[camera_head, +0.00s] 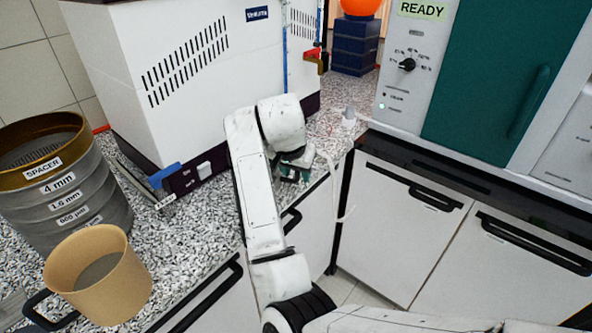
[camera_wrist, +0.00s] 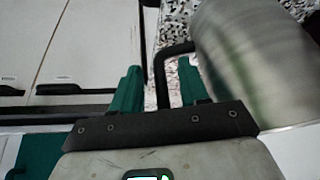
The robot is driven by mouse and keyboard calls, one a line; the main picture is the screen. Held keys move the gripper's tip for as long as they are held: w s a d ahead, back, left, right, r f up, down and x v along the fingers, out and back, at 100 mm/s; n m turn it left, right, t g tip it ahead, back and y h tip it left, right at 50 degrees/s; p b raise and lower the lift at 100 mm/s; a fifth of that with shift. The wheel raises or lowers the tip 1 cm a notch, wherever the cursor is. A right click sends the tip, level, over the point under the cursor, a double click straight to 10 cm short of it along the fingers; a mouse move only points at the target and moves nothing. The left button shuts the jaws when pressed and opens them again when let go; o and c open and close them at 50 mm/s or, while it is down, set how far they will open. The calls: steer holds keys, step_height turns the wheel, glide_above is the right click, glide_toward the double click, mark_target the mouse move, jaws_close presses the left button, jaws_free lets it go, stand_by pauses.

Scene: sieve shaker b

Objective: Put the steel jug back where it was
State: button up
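The steel jug (camera_wrist: 258,62) fills the right of the wrist view, a brushed grey cylinder with a black handle (camera_wrist: 162,72). My gripper (camera_wrist: 160,82) has two green fingers, one on each side of the handle's upright bar. Gaps show between the bar and both fingers, so the gripper looks open around the handle. In the head view my gripper (camera_head: 297,166) is beside my white arm at the worktop's front edge. I cannot make out the steel jug there; my arm may hide it.
A tan jug (camera_head: 120,283) stands at the front left, beside a labelled sieve stack (camera_head: 75,200). A white machine (camera_head: 190,75) stands behind on the speckled worktop (camera_head: 190,230). A teal-doored unit (camera_head: 480,75) stands at right, above white cabinets (camera_head: 400,225).

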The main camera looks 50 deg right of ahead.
steer(key=p+v, duration=0.1)
steer(key=v, duration=1.1)
steer(key=shift+r, duration=0.2)
steer(key=s+a+f+n, duration=0.1)
steer(key=s+f+n, duration=0.35)
steer(key=f, duration=0.55)
steer(key=s+f+n, duration=0.3)
steer(key=s+f, duration=0.3)
steer(key=f, duration=0.3)
steer(key=s+a+f+n+y, duration=0.2)
steer(key=s+a+f, duration=0.3)
steer(key=s, duration=0.3)
steer(key=s+a+f+n+g+y, duration=0.1)
steer(key=s+a+f+n, duration=0.3)
steer(key=s, duration=0.5)
step_height(320, 180, down, 3)
steer(key=a+y, duration=0.1)
steer(key=a, duration=0.1)
steer(key=shift+s+a, duration=0.2)
steer(key=shift+a, duration=0.1)
steer(key=shift+r, duration=0.15)
